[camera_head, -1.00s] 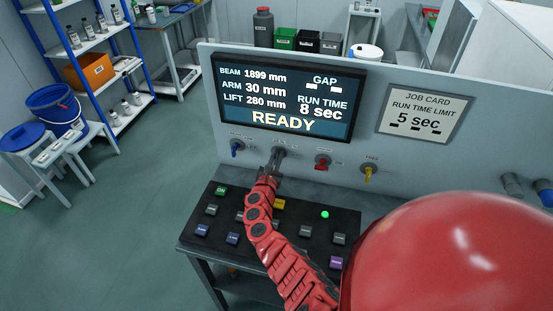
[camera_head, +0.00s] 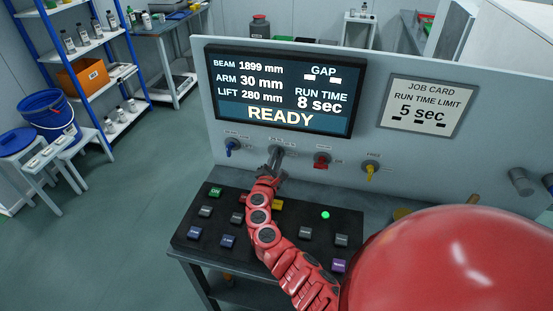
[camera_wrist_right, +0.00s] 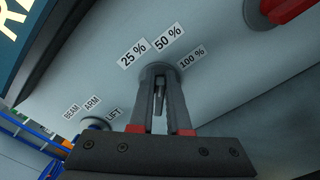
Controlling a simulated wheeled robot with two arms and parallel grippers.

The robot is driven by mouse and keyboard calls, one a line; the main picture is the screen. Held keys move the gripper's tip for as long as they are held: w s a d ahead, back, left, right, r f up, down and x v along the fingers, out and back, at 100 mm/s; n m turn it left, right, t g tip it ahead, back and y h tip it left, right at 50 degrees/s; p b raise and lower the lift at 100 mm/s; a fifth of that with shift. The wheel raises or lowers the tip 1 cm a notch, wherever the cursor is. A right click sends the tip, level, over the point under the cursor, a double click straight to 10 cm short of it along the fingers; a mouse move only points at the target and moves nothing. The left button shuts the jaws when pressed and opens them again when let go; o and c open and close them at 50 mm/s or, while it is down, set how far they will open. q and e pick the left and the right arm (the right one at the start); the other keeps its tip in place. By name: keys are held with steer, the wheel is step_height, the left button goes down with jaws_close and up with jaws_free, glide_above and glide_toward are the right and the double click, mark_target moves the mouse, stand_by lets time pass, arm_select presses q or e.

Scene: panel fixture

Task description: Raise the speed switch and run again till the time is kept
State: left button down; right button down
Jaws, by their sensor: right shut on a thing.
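The speed switch (camera_head: 278,150) is a grey rotary knob on the panel, second from left below the screen. In the right wrist view, the labels 25 %, 50 % and 100 % ring this switch (camera_wrist_right: 158,72). My right gripper (camera_head: 273,166) is on it; the wrist view shows its fingers (camera_wrist_right: 160,105) closed around the dark lever. I cannot tell which label the lever points to. The screen (camera_head: 280,92) reads RUN TIME 8 sec and READY. The job card (camera_head: 425,105) reads RUN TIME LIMIT 5 sec. My left gripper is not in view.
A blue selector (camera_head: 232,146) is left of the switch; red (camera_head: 321,160) and yellow (camera_head: 370,168) knobs are right. The button console (camera_head: 222,225) is below, with a green-lit lamp (camera_head: 325,215), partly hidden by my arm. Shelves (camera_head: 95,90) stand at left.

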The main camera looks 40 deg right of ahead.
stand_by(0.3)
steer(key=c, duration=0.9)
jaws_free()
steer(key=shift+a, duration=0.1)
steer(key=b+v, duration=0.3)
steer(key=v, duration=1.4)
steer(key=shift+s+a, duration=0.1)
steer(key=shift+a, duration=0.05)
